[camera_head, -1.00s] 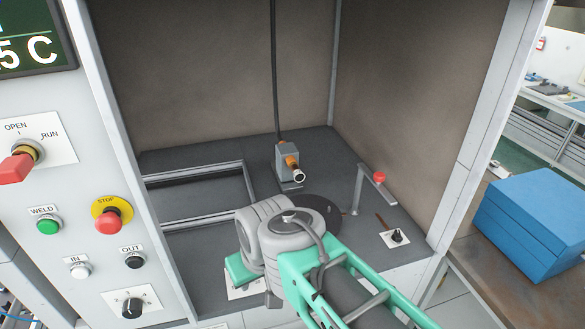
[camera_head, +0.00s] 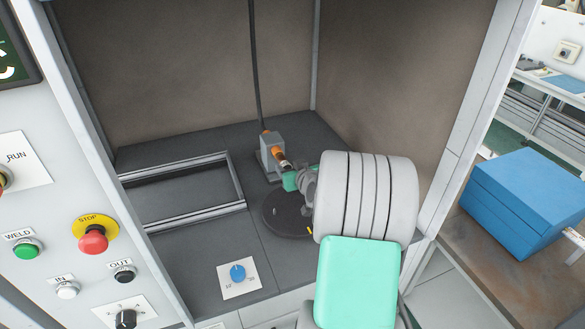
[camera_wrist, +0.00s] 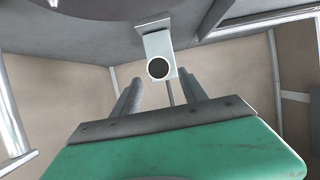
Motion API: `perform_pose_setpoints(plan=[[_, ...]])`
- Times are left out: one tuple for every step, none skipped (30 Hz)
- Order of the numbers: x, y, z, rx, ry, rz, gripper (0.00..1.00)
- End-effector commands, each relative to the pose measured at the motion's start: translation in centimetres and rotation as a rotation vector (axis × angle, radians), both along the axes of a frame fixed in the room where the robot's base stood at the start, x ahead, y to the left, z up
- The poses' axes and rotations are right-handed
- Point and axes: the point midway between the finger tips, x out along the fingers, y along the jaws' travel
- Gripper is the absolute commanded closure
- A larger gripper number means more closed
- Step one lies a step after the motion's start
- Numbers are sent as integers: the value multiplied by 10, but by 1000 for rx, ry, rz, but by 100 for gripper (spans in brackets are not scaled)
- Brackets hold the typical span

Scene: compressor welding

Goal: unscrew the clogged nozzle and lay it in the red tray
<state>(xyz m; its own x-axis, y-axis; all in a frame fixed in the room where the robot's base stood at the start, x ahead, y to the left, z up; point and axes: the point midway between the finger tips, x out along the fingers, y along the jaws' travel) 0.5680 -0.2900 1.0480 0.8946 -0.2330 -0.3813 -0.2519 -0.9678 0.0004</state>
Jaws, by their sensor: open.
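The nozzle (camera_head: 283,160) sits at the front of the torch, below an orange collar on a grey block (camera_head: 271,145) inside the welding cell. In the wrist view, its round dark mouth (camera_wrist: 158,69) faces the camera, roughly centred between my finger ends. My gripper (camera_head: 292,175) is close in front of the nozzle in the head view, and its green body partly covers that area. The wrist view shows my gripper (camera_wrist: 160,88) open, with a finger on each side and nothing held. I cannot tell whether a finger touches the nozzle. No red tray shows in either view.
A dark round turntable (camera_head: 285,215) lies below my gripper. A metal frame (camera_head: 185,190) stands to its left and a blue knob (camera_head: 238,273) in front. The control panel with the stop button (camera_head: 94,238) is at left, a blue box (camera_head: 525,200) on a bench at right.

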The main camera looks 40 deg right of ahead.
Motion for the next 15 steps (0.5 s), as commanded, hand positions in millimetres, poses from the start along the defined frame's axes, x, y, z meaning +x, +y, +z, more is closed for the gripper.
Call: perform_pose_setpoints(plan=[[10, -1, -2, 2, 3, 4, 49], [15, -2, -4, 2, 2, 4, 49], [21, -4, -7, 2, 3, 4, 49], [26, -5, -9, 2, 3, 4, 49], [30, -6, -10, 2, 3, 3, 49], [34, -8, -13, 2, 3, 3, 49], [37, -9, -14, 1, 1, 2, 49], [39, -9, -15, 1, 2, 2, 49], [42, -10, -16, 0, 1, 2, 49], [43, -10, -17, 0, 0, 2, 49], [44, -10, -17, 0, 0, 2, 49], [44, -10, -18, -1, 0, 1, 49], [44, -10, -18, -1, 0, 1, 49], [44, -11, -18, -1, 0, 1, 49], [44, -11, -18, -1, 0, 1, 49]])
